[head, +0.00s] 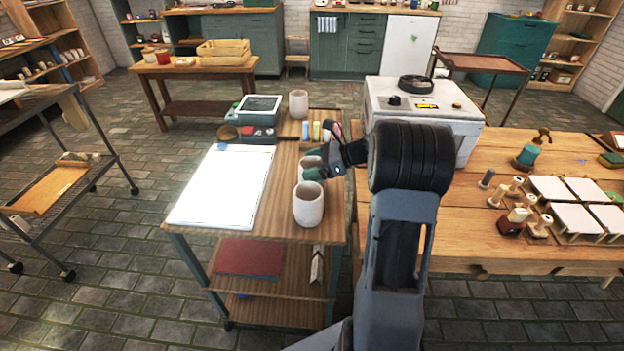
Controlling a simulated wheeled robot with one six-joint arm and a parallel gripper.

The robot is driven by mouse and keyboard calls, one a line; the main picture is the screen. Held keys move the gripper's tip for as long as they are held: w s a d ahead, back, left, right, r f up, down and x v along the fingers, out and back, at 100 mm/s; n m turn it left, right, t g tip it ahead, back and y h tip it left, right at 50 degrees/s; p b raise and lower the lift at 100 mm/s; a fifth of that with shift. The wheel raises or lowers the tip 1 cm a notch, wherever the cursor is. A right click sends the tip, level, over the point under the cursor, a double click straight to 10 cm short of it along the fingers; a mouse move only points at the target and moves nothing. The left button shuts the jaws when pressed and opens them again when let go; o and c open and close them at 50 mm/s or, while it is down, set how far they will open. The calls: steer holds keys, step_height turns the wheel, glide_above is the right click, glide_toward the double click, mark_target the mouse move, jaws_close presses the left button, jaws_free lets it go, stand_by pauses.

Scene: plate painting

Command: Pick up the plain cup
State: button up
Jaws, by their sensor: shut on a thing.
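Three pale cups stand in a row along the right half of a wooden cart top. The near cup (308,207) is the largest in view and shows no pattern. The middle cup (309,161) is partly hidden by my gripper, and the far cup (298,102) stands at the back. At this size I cannot tell any decoration on them. My gripper (313,172) reaches in from the right and is shut on the middle cup, just behind the near cup. I cannot tell whether the middle cup is lifted.
A white sheet (225,186) covers the cart's left half. A dark device with a screen (259,106) stands behind it. Small coloured items (316,130) lie beyond the middle cup. A white kiln-like box (425,115) and a wooden table (460,210) stand to the right.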

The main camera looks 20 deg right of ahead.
steer(key=c, duration=0.5)
steer(key=shift+r, duration=0.15)
steer(key=shift+r, duration=0.2)
steer(key=w+d+r+p, duration=0.1)
steer(key=w+d+r, duration=0.1)
steer(key=w+r, duration=0.1)
steer(key=w+d+r+p, duration=0.2)
steer(key=w+d+r, duration=0.1)
steer(key=w+r, duration=0.1)
steer(key=w+d+r+p, duration=0.1)
steer(key=w+d+r, duration=0.2)
steer(key=w+r, duration=0.1)
steer(key=shift+w+r, duration=0.2)
steer(key=shift+r, duration=0.45)
